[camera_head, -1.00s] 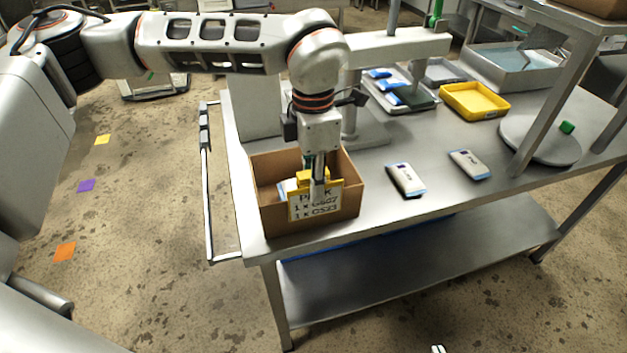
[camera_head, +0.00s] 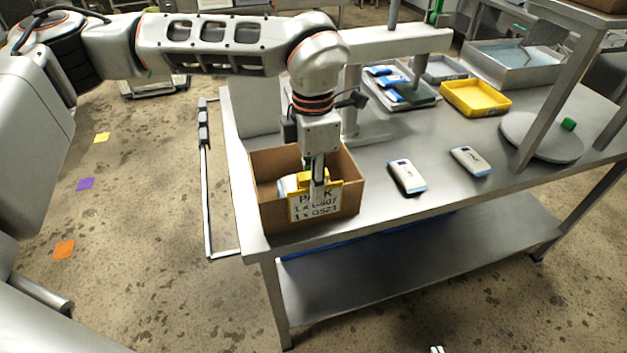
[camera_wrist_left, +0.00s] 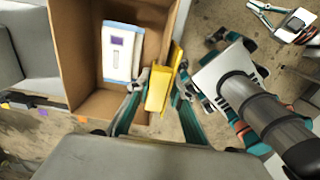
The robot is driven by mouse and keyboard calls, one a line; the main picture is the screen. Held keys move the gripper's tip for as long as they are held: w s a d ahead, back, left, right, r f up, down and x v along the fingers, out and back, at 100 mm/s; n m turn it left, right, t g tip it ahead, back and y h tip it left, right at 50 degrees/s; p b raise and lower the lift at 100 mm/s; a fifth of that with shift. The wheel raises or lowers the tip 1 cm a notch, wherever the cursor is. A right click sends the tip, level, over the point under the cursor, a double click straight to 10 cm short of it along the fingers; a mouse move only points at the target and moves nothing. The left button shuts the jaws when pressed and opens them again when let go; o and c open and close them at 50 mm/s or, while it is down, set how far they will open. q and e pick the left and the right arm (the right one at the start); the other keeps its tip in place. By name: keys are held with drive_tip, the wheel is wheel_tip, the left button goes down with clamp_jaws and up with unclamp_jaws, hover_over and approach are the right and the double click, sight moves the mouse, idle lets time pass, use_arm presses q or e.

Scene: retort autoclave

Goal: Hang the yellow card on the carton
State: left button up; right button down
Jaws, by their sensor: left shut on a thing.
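The yellow card (camera_head: 303,208) carries a white label with "PACK" and two lines of print. It is at the near wall of the open brown carton (camera_head: 272,215), which stands at the table's near left corner. My left gripper (camera_head: 318,184) points down over that wall and is shut on the card's yellow top part. In the left wrist view the gripper (camera_wrist_left: 158,88) has the yellow piece (camera_wrist_left: 157,90) between its fingers, at the wall of the carton (camera_wrist_left: 85,60). A white pouch (camera_wrist_left: 120,52) lies inside the carton. Whether the card touches the wall is unclear. My right gripper is not clearly seen in the head view.
Two white pouches (camera_head: 407,177) (camera_head: 470,161) lie on the steel table (camera_head: 380,215) right of the carton. A yellow tray (camera_head: 474,98), a tray of pouches (camera_head: 399,90) and a round turntable (camera_head: 541,138) stand farther back. A post stands behind the carton.

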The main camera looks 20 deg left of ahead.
use_arm(q)
drive_tip(key=shift+f+b, duration=0.5)
drive_tip(key=shift+f, duration=0.4)
drive_tip(key=o, duration=1.1)
wheel_tip(320, 180, up, 12)
drive_tip(key=shift+r, duration=0.1)
idle(0.4)
